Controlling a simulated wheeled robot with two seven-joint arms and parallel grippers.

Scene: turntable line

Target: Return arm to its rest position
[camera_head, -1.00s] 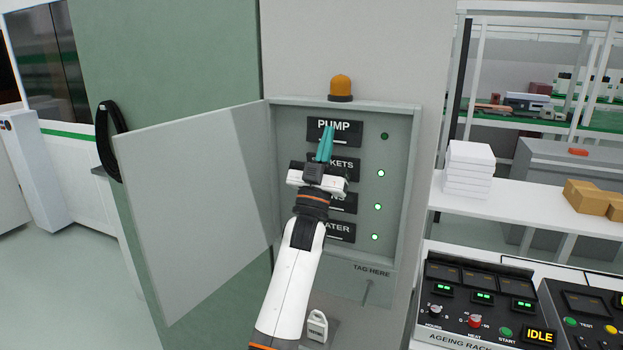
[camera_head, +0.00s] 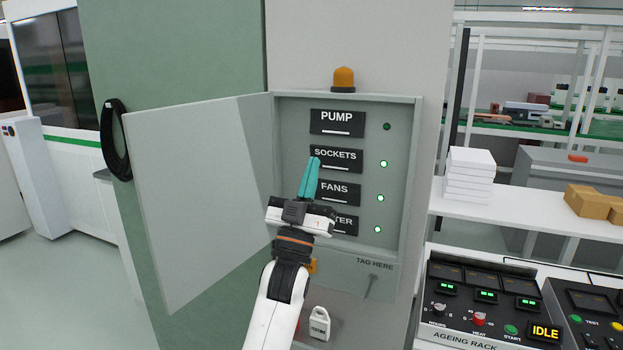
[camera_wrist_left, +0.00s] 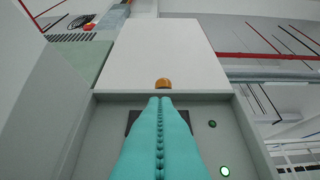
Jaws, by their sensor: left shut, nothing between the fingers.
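My left gripper (camera_head: 310,178) has teal fingers that are shut with nothing between them. It is in front of the open grey electrical cabinet (camera_head: 348,101), pointing up, its tips beside the SOCKETS and FANS labels. The wrist covers part of the lowest label. In the left wrist view the shut teal fingers (camera_wrist_left: 160,140) point at the cabinet's upper part, with the orange beacon (camera_wrist_left: 162,84) beyond the tips. The PUMP lamp (camera_head: 387,127) is dark; the SOCKETS lamp (camera_head: 383,164) and the two below it are lit green. My right gripper is not in view.
The cabinet door (camera_head: 200,200) stands open to the left. A white padlock-like tag (camera_head: 319,323) is below the cabinet, near my forearm. The AGEING RACK panel (camera_head: 480,310) is at lower right, with white boxes (camera_head: 470,175) on a shelf behind.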

